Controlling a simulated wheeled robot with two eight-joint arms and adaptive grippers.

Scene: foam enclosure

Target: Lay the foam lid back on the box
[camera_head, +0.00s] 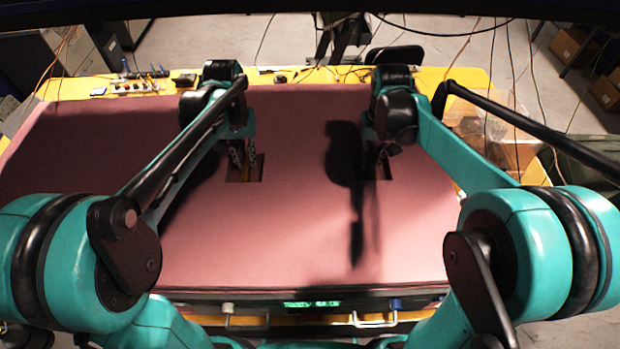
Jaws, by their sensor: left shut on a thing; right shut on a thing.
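The pink foam lid (290,235) is a large flat sheet that spans most of the yellow table, with two dark rectangular cutouts near its middle. My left gripper (243,172) reaches down into the left cutout and is shut on the lid there. My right gripper (374,170) reaches down at the right cutout and is shut on the lid; its fingertips are in shadow. The box under the lid is mostly hidden; its dark front with handles and a lit green display (312,304) shows below the lid's front edge.
The yellow table (430,78) shows along the back edge, with a power strip (135,86), cables and small items on it. A clear plastic box (490,130) stands at the right. Cardboard boxes (575,45) lie on the floor behind.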

